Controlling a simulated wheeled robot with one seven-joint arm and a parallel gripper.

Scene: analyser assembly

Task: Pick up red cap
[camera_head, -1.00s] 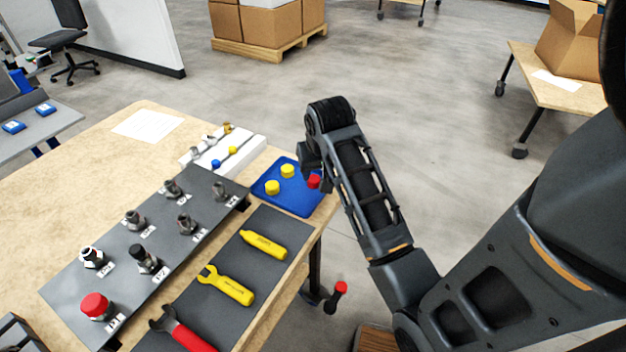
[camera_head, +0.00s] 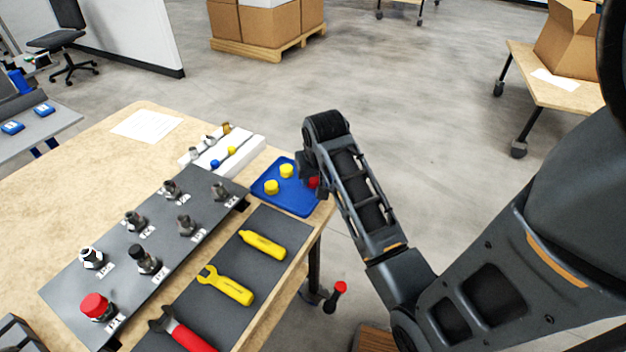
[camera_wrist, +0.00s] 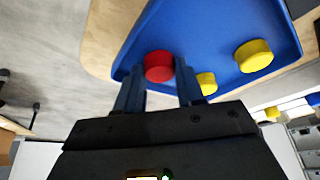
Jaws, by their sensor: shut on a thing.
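A red cap (camera_wrist: 158,66) sits between the two fingers of my gripper (camera_wrist: 160,82) in the wrist view, over the blue tray (camera_wrist: 185,28). The fingers are shut on it. In the head view the red cap (camera_head: 313,182) shows only in part, at the right side of the blue tray (camera_head: 296,206), beside my arm. My gripper's fingertips are mostly hidden there by the wrist. I cannot tell whether the cap still touches the tray. Another red cap (camera_head: 95,305) sits on a fitting at the near left of the dark plate.
Two yellow caps (camera_head: 271,187) (camera_head: 287,170) lie in the blue tray close to my gripper. A dark plate (camera_head: 80,272) with several fittings, a white rack (camera_head: 245,153), and a mat with yellow tools (camera_head: 264,245) share the table.

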